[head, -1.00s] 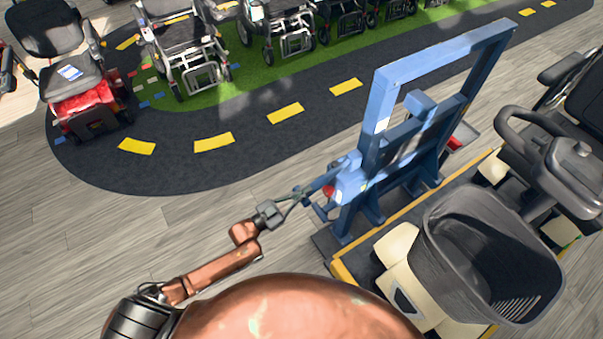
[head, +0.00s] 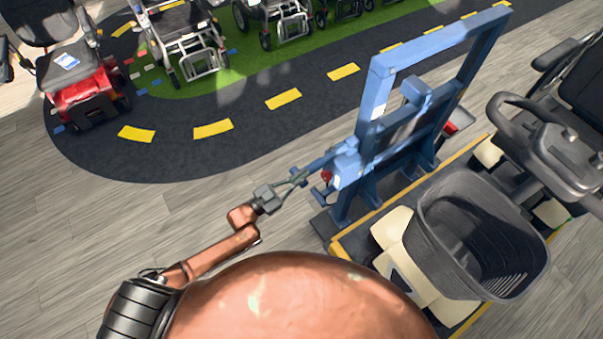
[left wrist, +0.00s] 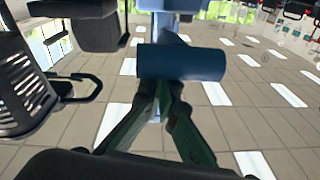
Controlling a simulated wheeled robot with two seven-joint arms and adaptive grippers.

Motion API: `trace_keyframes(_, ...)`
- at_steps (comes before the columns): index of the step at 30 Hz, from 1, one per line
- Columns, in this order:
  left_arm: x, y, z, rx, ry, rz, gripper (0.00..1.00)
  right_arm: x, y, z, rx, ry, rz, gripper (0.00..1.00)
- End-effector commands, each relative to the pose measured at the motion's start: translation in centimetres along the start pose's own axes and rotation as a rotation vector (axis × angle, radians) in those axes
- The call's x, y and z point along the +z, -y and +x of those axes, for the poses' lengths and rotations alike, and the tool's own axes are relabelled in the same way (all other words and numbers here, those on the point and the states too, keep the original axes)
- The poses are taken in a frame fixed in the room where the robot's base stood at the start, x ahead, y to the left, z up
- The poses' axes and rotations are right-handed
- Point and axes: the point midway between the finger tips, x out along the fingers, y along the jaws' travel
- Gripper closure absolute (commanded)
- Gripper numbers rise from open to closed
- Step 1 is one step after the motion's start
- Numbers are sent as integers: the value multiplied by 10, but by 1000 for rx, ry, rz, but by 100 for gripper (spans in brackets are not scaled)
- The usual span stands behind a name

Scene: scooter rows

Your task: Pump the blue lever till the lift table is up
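The blue lever (head: 318,165) sticks out to the left from the blue lift frame (head: 383,90). Its thick blue handle (left wrist: 182,63) lies crosswise in the left wrist view. My left gripper (head: 300,177) is at the lever's outer end. In the left wrist view its two dark green fingers (left wrist: 163,88) come together at the handle, which hides their tips. They look shut, touching or very close to the handle, but I cannot see them gripping it. A blue inner carriage (head: 405,115) sits low inside the frame. My right gripper is not in view.
A red scooter (head: 82,95) and several wheelchairs stand at the back, by a dark track with yellow dashes (head: 213,129). The wooden floor at left is clear.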

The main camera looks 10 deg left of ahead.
Motion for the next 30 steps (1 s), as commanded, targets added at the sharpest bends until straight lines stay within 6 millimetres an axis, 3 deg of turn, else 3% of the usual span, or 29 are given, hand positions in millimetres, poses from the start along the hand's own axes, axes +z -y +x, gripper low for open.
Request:
trace_keyframes(6,-2,1,-52,-3,7,0,100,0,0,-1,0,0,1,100)
trace_keyframes(13,-7,3,-90,-5,1,2,100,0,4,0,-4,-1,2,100)
trace_keyframes(19,-10,3,-100,-4,-5,2,100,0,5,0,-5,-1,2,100)
trace_keyframes(30,-10,3,-100,-3,-6,3,100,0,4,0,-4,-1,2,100)
